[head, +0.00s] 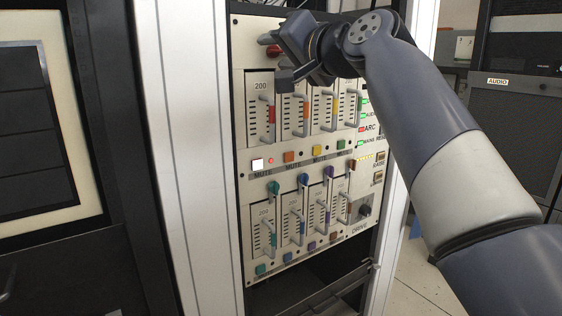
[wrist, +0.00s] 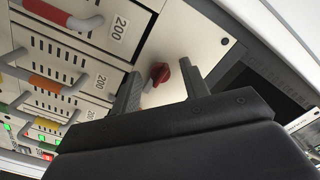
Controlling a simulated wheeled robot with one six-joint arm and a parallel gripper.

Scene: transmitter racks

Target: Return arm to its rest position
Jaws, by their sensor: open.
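My gripper (head: 277,60) is in front of the upper left of the rack's control panel (head: 245,140) in the head view, with my arm reaching in from the right. In the wrist view my gripper (wrist: 158,88) has its two fingers apart, with a red knob (wrist: 159,74) showing between them. The red knob also shows in the head view (head: 273,51), partly behind the gripper. I cannot tell whether the fingers touch the knob. Nothing is seen held.
Below the gripper are rows of sliders with coloured handles, including a red one (head: 271,114), and coloured mute buttons such as a white one (head: 257,165). White rack posts (head: 180,150) stand at the sides. An audio cabinet (head: 515,130) is at the right, with floor (head: 425,275) showing.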

